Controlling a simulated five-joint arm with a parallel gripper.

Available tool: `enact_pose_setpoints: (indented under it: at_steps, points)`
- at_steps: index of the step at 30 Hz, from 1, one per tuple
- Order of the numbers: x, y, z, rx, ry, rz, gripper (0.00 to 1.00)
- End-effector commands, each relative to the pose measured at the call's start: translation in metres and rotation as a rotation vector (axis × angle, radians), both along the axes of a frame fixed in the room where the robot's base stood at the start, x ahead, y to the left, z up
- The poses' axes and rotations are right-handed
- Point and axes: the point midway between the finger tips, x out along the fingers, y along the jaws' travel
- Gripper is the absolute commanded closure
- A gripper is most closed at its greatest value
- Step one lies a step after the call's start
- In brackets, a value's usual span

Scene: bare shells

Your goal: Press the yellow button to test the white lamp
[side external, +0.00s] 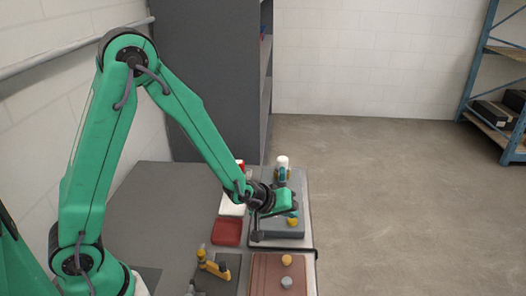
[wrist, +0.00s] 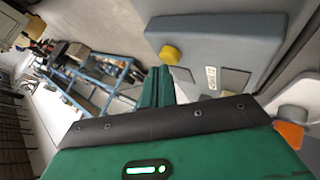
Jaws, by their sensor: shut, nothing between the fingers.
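The yellow button (wrist: 171,54) is a round knob on a sloping grey box in the wrist view. In the side view the yellow button (side external: 293,221) shows just under my gripper (side external: 293,208), on the grey box (side external: 280,235). In the wrist view my gripper (wrist: 158,75) has its green fingers together and empty, their tips close to the button. I cannot tell whether they touch it. A white-topped thing (side external: 282,160) stands behind the box in the side view. It may be the white lamp, and I cannot tell whether it is lit.
A dark red tray (side external: 227,233) lies left of the box. The bench's left part (side external: 165,205) is clear.

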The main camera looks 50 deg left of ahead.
Motion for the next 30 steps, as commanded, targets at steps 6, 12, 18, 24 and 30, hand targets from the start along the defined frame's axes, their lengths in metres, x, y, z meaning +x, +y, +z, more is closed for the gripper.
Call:
enact_pose_setpoints:
  at_steps: [6,12,18,24,30]
  points:
    - [0.0001,0.0000,-0.0019,0.000,0.000,0.000,1.00]
    - [0.0001,0.0000,-0.0036,0.000,0.000,0.000,1.00]
    - [0.0001,0.0000,-0.0053,0.000,0.000,0.000,1.00]
    - [0.0000,0.0000,-0.0073,0.000,0.000,0.000,1.00]
    - [-0.0001,0.0000,-0.0088,0.000,0.001,0.000,1.00]
